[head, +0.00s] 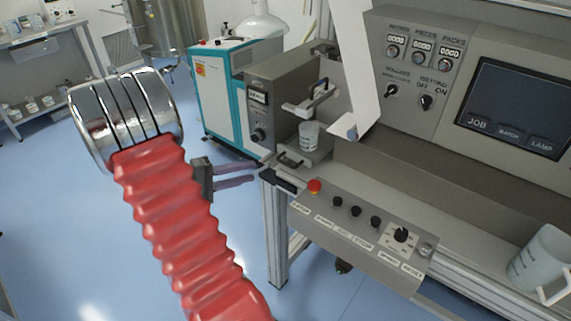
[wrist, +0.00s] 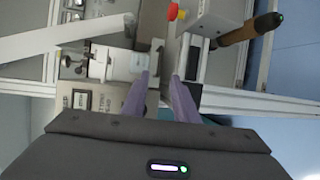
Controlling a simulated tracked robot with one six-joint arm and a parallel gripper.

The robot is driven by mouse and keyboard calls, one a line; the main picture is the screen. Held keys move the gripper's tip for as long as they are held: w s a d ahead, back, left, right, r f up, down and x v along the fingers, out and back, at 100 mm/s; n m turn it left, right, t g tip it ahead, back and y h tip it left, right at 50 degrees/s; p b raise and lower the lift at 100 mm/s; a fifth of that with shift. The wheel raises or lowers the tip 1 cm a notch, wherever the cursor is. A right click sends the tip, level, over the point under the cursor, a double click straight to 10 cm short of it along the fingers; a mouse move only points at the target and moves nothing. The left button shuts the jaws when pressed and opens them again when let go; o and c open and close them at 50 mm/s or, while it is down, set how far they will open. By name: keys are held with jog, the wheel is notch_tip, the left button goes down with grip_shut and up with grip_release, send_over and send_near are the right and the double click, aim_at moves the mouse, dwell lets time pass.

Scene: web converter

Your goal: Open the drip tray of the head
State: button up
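The drip tray (head: 302,166) is a grey, shallow part low on the grey head unit (head: 262,100), under a clear beaker (head: 309,135). A dark handle (head: 289,160) is on its front. It looks pushed in. My gripper (head: 256,173) has two purple fingers, apart with a gap between them, pointing right toward the tray front from its left. In the wrist view the open gripper (wrist: 161,75) points at the tray front and a dark handle-like part (wrist: 157,47) beyond the fingertips. Nothing is held. Whether a fingertip touches the handle I cannot tell.
A sloping control panel (head: 360,230) with a red emergency button (head: 314,186) sits just right of my fingers. A white web strip (head: 352,70) hangs beside the head. A jug (head: 541,258) stands at the far right. Blue floor lies open left of the frame.

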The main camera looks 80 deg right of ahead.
aim_at(285, 163)
jog(key=x, duration=1.3)
jog(key=shift+s+d+f, duration=0.2)
jog(key=shift+s+d, duration=0.05)
jog(key=shift+s, duration=0.05)
jog(key=shift+c, duration=0.6)
grip_shut()
jog(key=shift+a+f, duration=0.1)
jog(key=shift+f, duration=0.05)
dwell(0.6)
